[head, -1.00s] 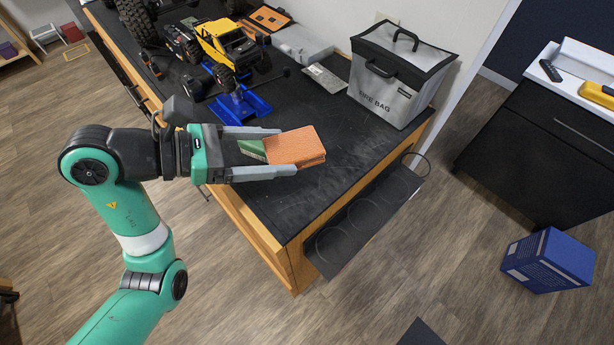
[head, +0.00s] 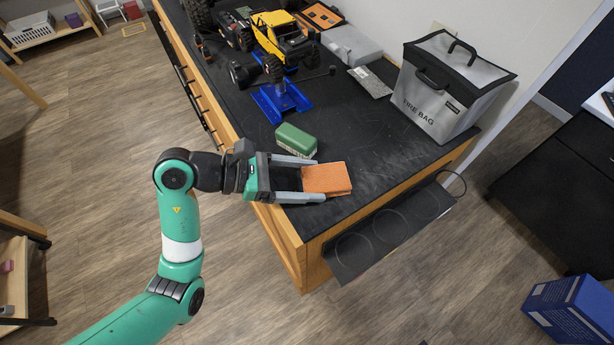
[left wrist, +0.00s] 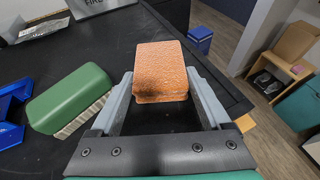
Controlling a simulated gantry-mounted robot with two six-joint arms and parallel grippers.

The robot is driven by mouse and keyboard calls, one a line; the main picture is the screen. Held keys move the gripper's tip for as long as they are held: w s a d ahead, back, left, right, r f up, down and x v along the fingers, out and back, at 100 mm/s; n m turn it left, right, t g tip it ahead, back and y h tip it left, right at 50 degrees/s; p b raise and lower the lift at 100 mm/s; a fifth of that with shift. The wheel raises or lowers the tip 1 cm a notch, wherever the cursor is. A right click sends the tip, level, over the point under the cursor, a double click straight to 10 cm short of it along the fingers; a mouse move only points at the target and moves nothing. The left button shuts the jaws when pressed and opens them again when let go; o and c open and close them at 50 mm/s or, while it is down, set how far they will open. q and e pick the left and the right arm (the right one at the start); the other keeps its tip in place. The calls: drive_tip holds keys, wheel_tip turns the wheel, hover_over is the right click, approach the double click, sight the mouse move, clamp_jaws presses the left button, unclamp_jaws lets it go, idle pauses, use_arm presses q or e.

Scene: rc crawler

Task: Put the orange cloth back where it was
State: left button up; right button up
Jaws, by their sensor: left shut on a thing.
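The orange cloth (head: 327,178) is a folded pad with a rough surface, and it also shows in the left wrist view (left wrist: 160,72). My left gripper (head: 305,182) is shut on the cloth, with a grey finger on each side of it, over the front corner area of the black workbench top (head: 375,150). Whether the cloth touches the bench top is hard to tell. My right gripper is in neither view.
A green block-shaped brush (head: 296,140) lies on the bench beside the gripper. A grey fire bag (head: 450,88) stands at the right. A black holder with rings (head: 385,235) hangs off the bench's end.

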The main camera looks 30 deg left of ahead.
use_arm(q)
drive_tip(key=o, duration=1.3)
drive_tip(key=shift+f, duration=0.15)
drive_tip(key=shift+a+r, duration=0.1)
drive_tip(key=shift+r, duration=0.15)
drive_tip(key=v, duration=1.1)
drive_tip(key=shift+s+a, duration=0.25)
drive_tip(key=shift+s, duration=0.05)
drive_tip(key=shift+r, duration=0.1)
